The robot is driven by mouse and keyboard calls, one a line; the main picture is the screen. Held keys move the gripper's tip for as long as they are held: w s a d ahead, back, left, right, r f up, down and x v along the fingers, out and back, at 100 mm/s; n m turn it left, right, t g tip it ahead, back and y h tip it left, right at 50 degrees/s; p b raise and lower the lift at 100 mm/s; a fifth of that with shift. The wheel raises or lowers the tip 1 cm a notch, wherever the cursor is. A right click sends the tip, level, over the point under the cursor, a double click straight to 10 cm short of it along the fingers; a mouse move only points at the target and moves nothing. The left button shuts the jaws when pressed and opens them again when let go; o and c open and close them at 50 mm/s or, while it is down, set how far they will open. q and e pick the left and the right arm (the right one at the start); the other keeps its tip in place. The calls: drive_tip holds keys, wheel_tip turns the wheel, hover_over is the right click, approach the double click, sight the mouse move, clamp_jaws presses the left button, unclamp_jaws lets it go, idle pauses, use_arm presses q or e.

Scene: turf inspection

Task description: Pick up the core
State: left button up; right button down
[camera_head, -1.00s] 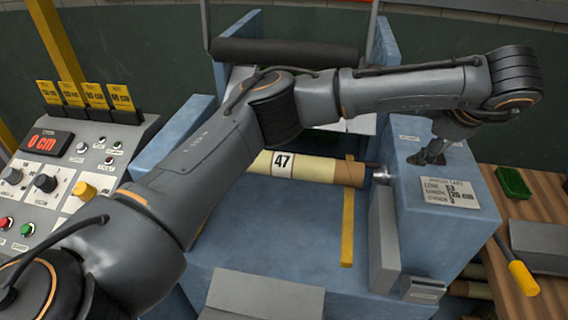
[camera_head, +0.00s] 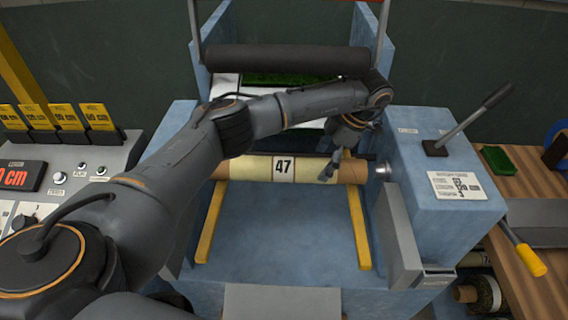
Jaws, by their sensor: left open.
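The core (camera_head: 255,168) is a pale tan roll with a white label reading 47. It lies level across the blue machine (camera_head: 290,222), with its bare brown right end (camera_head: 355,171) near a metal spindle tip (camera_head: 382,171). The arm hides part of its left side. My left gripper (camera_head: 330,172) is open, pointing down at the right part of the core, right of the label. Its fingertips overlap the core in the picture; I cannot tell whether they touch it. My right gripper is not in view.
Two yellow rails (camera_head: 359,228) slope forward below the core. A black-handled lever (camera_head: 468,127) stands on the right block. A control panel (camera_head: 80,165) is at the left. A black roller (camera_head: 285,58) spans the back. A wooden bench (camera_head: 525,200) is at the right.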

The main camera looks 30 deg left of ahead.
sight(290, 160)
use_arm(q)
drive_tip(key=a, duration=0.1)
drive_tip(key=s+a, duration=0.1)
drive_tip(key=s+a+p, duration=0.1)
drive_tip(key=a, duration=0.1)
drive_tip(key=shift+s+r, duration=0.1)
drive_tip(key=shift+s, duration=0.15)
drive_tip(key=shift+a, duration=0.2)
drive_tip(key=shift+s+a, duration=0.2)
drive_tip(key=shift+s+a+r+p, duration=0.1)
drive_tip(key=shift+s+a+p, duration=0.75)
drive_tip(key=shift+a, duration=0.2)
drive_tip(key=x, duration=0.2)
drive_tip(key=shift+s+a+p, duration=0.25)
drive_tip(key=shift+a+p, duration=0.1)
drive_tip(key=shift+a+f, duration=0.15)
drive_tip(key=shift+f, duration=0.55)
drive_tip(key=shift+c, duration=1.1)
drive_tip(key=c, duration=1.4)
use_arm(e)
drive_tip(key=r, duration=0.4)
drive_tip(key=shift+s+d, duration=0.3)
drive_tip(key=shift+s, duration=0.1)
